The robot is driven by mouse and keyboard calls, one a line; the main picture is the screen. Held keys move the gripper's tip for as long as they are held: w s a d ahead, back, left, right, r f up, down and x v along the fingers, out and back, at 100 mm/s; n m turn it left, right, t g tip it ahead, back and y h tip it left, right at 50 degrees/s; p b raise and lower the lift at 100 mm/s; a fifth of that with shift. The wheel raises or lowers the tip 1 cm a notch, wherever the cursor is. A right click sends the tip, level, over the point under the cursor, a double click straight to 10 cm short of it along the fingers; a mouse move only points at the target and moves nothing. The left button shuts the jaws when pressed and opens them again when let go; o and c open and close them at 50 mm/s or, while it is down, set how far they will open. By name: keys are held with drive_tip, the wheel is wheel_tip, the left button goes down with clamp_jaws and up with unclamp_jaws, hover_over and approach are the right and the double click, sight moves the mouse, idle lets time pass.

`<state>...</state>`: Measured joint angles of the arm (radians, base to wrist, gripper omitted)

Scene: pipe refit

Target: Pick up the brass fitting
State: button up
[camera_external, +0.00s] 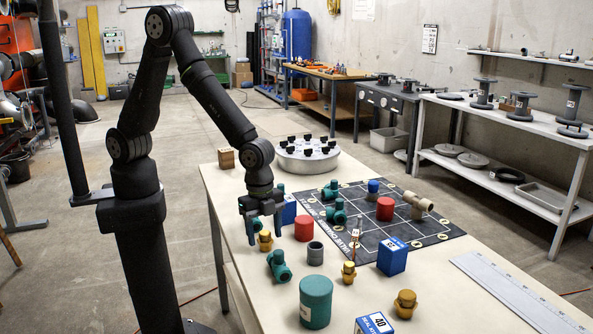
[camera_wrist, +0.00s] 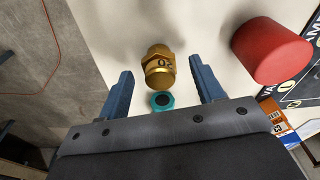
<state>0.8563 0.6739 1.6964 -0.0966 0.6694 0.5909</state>
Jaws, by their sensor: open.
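Several brass fittings stand on the table. One brass fitting (camera_external: 265,241) is just below and in front of my gripper (camera_external: 263,224) in the external view. A brass fitting with dark marks on its side (camera_wrist: 158,66) shows in the wrist view, between the tips of my open gripper (camera_wrist: 162,72). No contact with the fingers shows. A small teal part (camera_wrist: 162,101) lies between the fingers, closer to the palm. Two more brass fittings (camera_external: 348,272) and (camera_external: 405,304) are farther toward the front right.
A red cylinder (camera_external: 304,228) stands right of my gripper and also shows in the wrist view (camera_wrist: 271,51). A grey ring (camera_external: 315,253), a teal fitting (camera_external: 278,266), a teal cylinder (camera_external: 316,302) and a blue box (camera_external: 392,257) crowd nearby. A dark gridded mat (camera_external: 430,238) lies behind.

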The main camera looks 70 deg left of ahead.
drive_tip(key=shift+f, duration=0.55)
drive_tip(key=c, duration=1.1)
drive_tip(key=shift+r, duration=0.1)
